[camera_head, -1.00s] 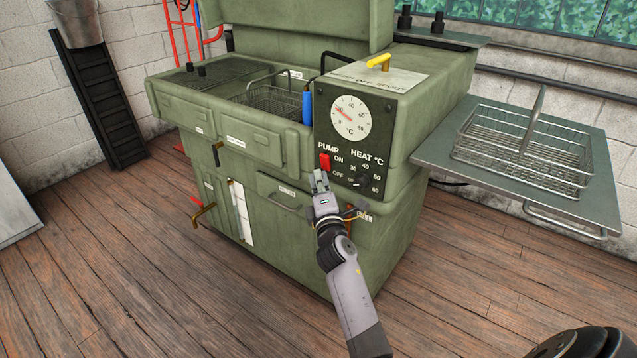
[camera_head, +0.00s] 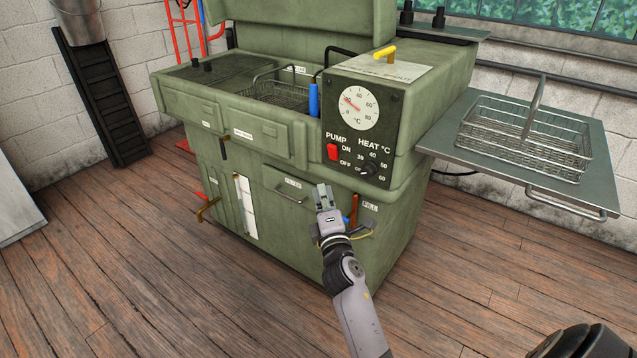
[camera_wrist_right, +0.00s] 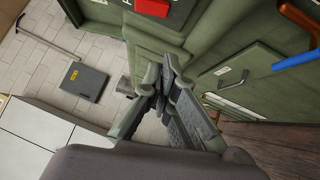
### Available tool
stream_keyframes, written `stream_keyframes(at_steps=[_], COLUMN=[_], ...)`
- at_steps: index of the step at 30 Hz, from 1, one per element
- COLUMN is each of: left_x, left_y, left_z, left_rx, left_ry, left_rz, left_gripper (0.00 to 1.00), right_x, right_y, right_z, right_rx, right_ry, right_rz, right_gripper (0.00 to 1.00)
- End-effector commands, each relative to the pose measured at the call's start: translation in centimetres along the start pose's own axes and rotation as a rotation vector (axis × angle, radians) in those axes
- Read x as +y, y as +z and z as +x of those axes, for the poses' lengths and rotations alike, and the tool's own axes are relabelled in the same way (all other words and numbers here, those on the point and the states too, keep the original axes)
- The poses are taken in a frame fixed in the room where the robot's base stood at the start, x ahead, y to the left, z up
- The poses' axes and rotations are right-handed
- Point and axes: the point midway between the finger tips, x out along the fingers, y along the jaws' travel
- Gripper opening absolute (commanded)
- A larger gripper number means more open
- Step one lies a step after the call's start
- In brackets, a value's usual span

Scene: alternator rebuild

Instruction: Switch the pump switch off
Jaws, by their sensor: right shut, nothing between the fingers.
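The red pump switch (camera_head: 332,152) sits on the black control panel (camera_head: 384,103) of the green washer, under the PUMP label and beside the ON and OFF marks. Its rocker position is too small to tell. It also shows at the top edge of the wrist view (camera_wrist_right: 152,7). My right gripper (camera_head: 322,188) is shut and empty, below the panel and apart from the switch, in front of the washer's lower front. Its fingers (camera_wrist_right: 165,78) show close together in the wrist view. My left gripper is not in view.
A black heat knob (camera_head: 369,171) and a temperature dial (camera_head: 357,107) share the panel. A blue-handled brush (camera_head: 314,99) stands to their left. A wire basket (camera_head: 522,140) rests on the right side shelf (camera_head: 450,146). A drawer-like handle (camera_head: 290,195) is left of my gripper.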

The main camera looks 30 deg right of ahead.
Motion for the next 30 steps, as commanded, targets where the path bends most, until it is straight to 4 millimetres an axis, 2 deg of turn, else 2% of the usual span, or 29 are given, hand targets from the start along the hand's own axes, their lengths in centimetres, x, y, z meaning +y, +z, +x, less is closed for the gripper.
stream_keyframes(at_steps=[3, 9, 27, 30], left_x=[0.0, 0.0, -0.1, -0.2], left_y=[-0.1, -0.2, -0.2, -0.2], left_z=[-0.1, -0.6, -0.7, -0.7], left_rx=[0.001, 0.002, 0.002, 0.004], left_ry=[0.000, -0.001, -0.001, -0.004], left_rz=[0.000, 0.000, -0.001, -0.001], left_gripper=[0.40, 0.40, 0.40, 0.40], right_x=[-0.1, -0.1, 0.0, -0.5], right_y=[-0.1, -0.1, -0.1, 0.0], right_z=[-2.3, -4.5, -4.9, -5.2], right_rx=[0.002, 0.001, 0.001, -0.002], right_ry=[-0.001, 0.000, 0.001, -0.016], right_rz=[0.002, 0.002, 0.001, 0.026], right_gripper=[0.00, 0.00, 0.00, 0.00])
